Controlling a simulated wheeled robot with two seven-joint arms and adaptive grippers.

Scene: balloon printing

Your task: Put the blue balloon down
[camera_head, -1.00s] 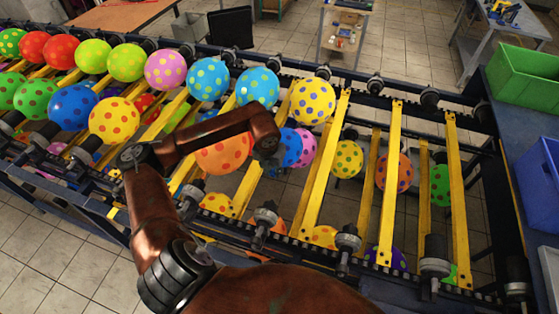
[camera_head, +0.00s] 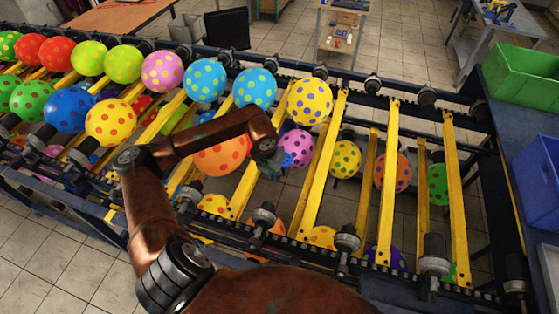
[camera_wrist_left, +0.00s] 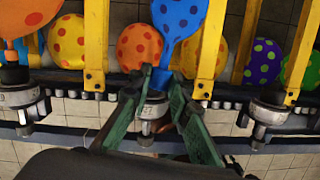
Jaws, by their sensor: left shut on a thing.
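My left gripper (camera_wrist_left: 160,82) is shut on that neck, just above a grey holder (camera_wrist_left: 153,106) on the machine's near rail. I cannot tell whether the neck touches the holder. In the head view, only a small blue patch of the balloon (camera_head: 288,160) shows past my left gripper (camera_head: 270,157); my arm hides the rest. My right gripper is not in view.
Yellow bars (camera_head: 390,180) cross the dark machine frame. Rows of dotted balloons sit at left, with an orange one (camera_head: 222,157) under my arm and a pink one (camera_head: 297,147) beside the gripper. Green (camera_head: 525,75) and blue (camera_head: 540,170) crates stand at right.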

